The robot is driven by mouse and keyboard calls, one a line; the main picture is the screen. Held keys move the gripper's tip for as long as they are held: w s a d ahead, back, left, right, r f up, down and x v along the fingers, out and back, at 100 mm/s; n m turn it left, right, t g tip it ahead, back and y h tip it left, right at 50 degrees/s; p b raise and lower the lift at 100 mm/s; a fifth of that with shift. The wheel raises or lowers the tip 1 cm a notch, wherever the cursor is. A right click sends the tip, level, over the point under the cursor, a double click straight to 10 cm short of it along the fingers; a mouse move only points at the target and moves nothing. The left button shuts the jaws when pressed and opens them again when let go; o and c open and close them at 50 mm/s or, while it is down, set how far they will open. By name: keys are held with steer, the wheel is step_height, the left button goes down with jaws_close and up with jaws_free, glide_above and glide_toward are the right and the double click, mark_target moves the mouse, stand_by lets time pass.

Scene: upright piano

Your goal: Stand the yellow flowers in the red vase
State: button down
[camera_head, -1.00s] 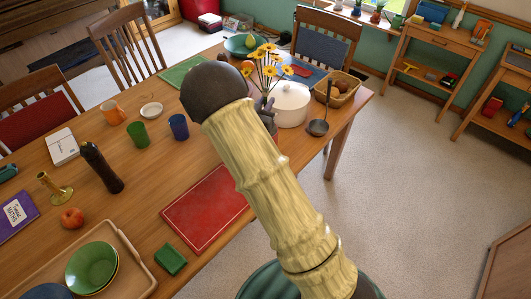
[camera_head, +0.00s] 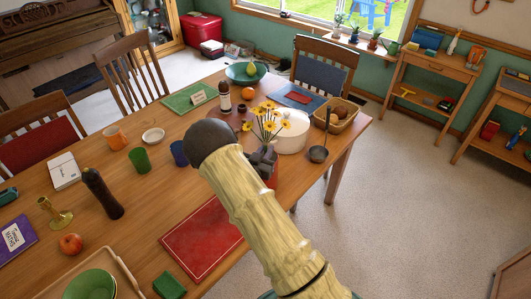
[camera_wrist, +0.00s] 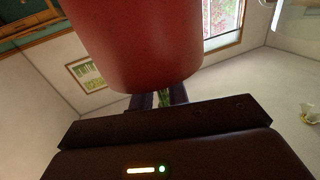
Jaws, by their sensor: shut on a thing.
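The yellow flowers (camera_head: 267,122) stand upright in the head view, their blooms just above my gripper (camera_head: 264,158). In the wrist view my gripper (camera_wrist: 160,98) is shut on their green stems (camera_wrist: 164,98). The red vase (camera_head: 273,178) shows only as a small red patch below and beside the gripper in the head view; my arm hides the rest. It fills the top middle of the wrist view (camera_wrist: 130,45), very close, and covers part of the stems and fingers. I cannot tell whether the stem ends are inside the vase.
A white pot (camera_head: 293,132) stands close right of the flowers, with a ladle (camera_head: 318,154) and a basket (camera_head: 340,116) beyond. A dark bottle (camera_head: 224,98) stands behind my arm. A blue cup (camera_head: 179,153) is to the left. A red mat (camera_head: 203,240) lies in front.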

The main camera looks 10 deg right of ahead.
steer(key=shift+f, duration=0.6)
steer(key=shift+f, duration=0.2)
steer(key=c, duration=1.4)
jaws_free()
steer(key=shift+w, duration=0.1)
steer(key=shift+o, duration=0.2)
steer(key=shift+d+r, duration=0.1)
steer(key=b+v, duration=0.2)
steer(key=v, duration=1)
steer(key=shift+b, duration=0.4)
